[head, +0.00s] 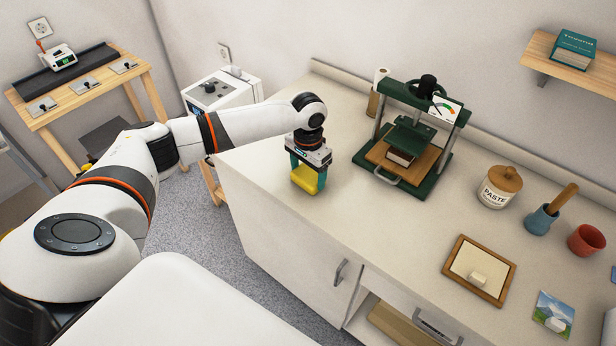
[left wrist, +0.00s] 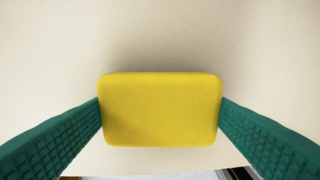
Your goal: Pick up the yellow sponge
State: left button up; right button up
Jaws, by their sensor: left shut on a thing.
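The yellow sponge (head: 304,179) is between the green fingers of my left gripper (head: 308,172), at the left end of the counter. In the left wrist view the sponge (left wrist: 160,110) fills the middle, with a finger pressed against each short side. My left gripper (left wrist: 160,118) is shut on it. A soft shadow lies on the counter around the sponge; I cannot tell for sure whether it touches the surface. My right gripper is not in view.
A green press (head: 410,135) stands on the counter (head: 365,215) right of the sponge. Farther right are a paste jar (head: 499,187), a blue mortar (head: 541,221), a red pot (head: 586,240), a wooden frame (head: 462,250) and a small print (head: 553,312). The counter's front edge is close to the sponge.

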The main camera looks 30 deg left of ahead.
aim_at(308, 175)
pick_arm(q)
notch_tip(308, 175, up, 10)
jog(key=b, duration=0.1)
dwell(0.4)
